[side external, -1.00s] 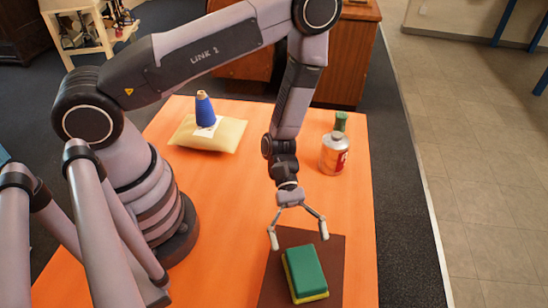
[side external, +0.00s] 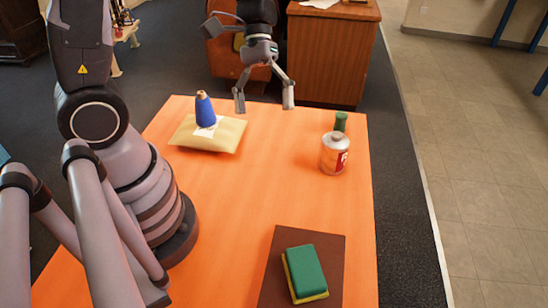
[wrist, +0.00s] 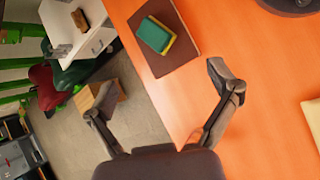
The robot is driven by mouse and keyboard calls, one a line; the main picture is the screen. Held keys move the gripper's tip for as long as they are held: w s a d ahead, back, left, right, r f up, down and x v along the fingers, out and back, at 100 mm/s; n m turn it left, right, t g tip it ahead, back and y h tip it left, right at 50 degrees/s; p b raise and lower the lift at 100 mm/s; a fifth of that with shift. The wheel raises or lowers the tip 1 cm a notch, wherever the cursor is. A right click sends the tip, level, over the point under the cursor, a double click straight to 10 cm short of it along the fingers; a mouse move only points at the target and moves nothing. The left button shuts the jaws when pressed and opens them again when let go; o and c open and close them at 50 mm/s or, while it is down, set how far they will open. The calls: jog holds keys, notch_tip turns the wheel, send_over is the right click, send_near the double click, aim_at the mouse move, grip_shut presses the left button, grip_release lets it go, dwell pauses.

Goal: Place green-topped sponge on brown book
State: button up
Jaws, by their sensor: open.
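The green-topped sponge (side external: 307,270) has a yellow underside and lies flat on the brown book (side external: 274,279) at the front of the orange table. It also shows on the book in the wrist view (wrist: 155,36). My gripper (side external: 264,106) is open and empty, raised high near the far side of the table, well away from the sponge. Its spread fingers show in the wrist view (wrist: 156,90) with nothing between them.
A blue bottle (side external: 205,111) stands on a yellowish padded packet (side external: 190,136) at the back left. The middle of the orange table (side external: 240,205) is clear.

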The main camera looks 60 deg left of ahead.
jog(key=s+a+r+m+t+y, duration=0.4)
jog(key=s+a+r+t+y, duration=0.2)
jog(key=r, duration=0.6)
jog(key=s+a+t, duration=0.2)
jog(key=a+t, duration=0.1)
jog(key=a, duration=0.1)
jog(key=shift+a+r+y, duration=0.3)
jog(key=shift+r, duration=0.05)
